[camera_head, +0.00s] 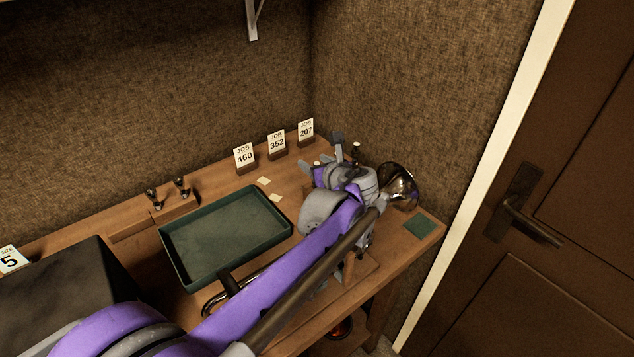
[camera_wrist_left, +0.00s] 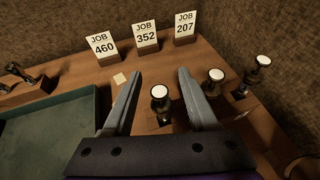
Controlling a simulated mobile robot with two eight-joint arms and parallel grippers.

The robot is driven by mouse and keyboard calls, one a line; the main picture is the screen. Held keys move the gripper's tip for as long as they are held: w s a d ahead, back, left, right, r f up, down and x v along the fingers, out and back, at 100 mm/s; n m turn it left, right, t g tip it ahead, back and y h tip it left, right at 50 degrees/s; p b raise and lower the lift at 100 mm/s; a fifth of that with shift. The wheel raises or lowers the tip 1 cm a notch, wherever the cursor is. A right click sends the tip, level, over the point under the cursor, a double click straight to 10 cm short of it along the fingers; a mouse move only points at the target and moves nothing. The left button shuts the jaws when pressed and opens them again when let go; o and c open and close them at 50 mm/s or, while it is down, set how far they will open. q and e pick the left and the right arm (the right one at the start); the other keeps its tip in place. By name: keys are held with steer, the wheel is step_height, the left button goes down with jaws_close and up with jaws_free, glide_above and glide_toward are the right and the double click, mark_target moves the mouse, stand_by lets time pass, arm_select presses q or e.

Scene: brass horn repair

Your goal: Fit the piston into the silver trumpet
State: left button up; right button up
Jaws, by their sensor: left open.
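My left gripper (camera_head: 322,154) is open over the right end of the bench, and its fingers also show in the left wrist view (camera_wrist_left: 160,75). A white-topped piston (camera_wrist_left: 159,92) stands upright in the gap between the fingers, apart from both as far as I can see. Two similar white-topped pistons stand to its right, a middle one (camera_wrist_left: 215,76) and a far right one (camera_wrist_left: 263,61). The shiny bell (camera_head: 400,184) of a trumpet shows beyond my left wrist; my arm hides most of its body, and I cannot tell its valve openings. My right gripper is out of view.
A green tray (camera_head: 170,258) lies left of my arm. Job cards 460 (camera_head: 244,156), 352 (camera_head: 277,143) and 207 (camera_head: 306,129) stand along the back wall. A green pad (camera_head: 420,227) lies at the right edge. A wooden block with two small dark items (camera_head: 180,183) sits behind the tray.

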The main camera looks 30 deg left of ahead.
arm_select(q)
steer(key=shift+x, duration=0.95)
steer(key=shift+s, duration=0.1)
jaws_close()
